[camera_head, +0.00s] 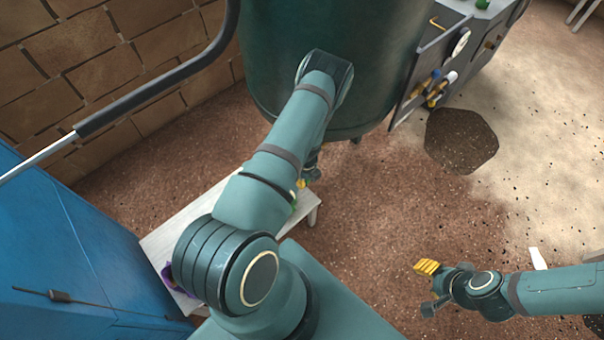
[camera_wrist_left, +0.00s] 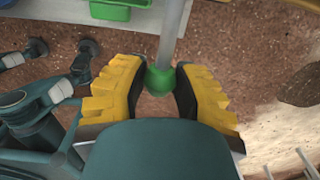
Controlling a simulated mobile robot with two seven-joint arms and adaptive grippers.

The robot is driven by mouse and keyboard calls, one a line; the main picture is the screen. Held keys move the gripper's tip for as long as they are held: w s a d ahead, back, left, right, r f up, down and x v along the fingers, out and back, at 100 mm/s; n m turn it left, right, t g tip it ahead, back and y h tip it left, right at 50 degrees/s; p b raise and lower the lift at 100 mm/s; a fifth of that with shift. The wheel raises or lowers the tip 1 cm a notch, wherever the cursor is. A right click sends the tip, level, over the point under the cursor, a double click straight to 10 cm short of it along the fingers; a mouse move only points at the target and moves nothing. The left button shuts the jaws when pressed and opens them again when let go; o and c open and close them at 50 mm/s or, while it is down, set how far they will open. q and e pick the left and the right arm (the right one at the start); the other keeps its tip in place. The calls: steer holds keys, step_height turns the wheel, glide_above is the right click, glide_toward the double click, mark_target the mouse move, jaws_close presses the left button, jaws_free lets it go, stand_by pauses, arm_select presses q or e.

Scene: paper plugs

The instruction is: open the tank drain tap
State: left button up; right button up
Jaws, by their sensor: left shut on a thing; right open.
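The dark green tank (camera_head: 340,120) stands at the top middle of the head view. My left arm crosses in front of it and hides much of its lower part. My left gripper (camera_head: 301,184) shows only as a small yellow bit below the tank. In the left wrist view, the yellow fingers of my left gripper (camera_wrist_left: 159,88) are shut around a green ball knob (camera_wrist_left: 158,80). The knob sits on the end of a grey rod (camera_wrist_left: 172,35), which looks like the tap's lever. The tap's body is hidden. My right gripper (camera_head: 431,285) is open and empty, over the floor at lower right.
A pale low bench (camera_head: 215,205) stands below the tank, partly behind my left arm. A blue cabinet (camera_head: 70,250) fills the lower left. A panel with a gauge (camera_head: 430,75) is right of the tank. A dark patch (camera_head: 462,140) lies on the open floor.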

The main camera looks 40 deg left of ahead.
arm_select(q)
steer(key=w+n, duration=0.2)
steer(key=shift+n, duration=0.3)
steer(key=shift+w+n, duration=0.15)
steer(key=shift+n, duration=0.15)
steer(key=w+n, duration=0.1)
steer(key=w+a+n, duration=0.1)
steer(key=n, duration=0.1)
stand_by(0.4)
stand_by(1.2)
steer(key=shift+w+a+n, duration=0.3)
steer(key=shift+w+n, duration=0.2)
steer(key=shift+n, duration=0.3)
steer(key=shift+w+a+n, duration=0.3)
steer(key=shift+w+n, duration=0.15)
steer(key=shift+n, duration=0.35)
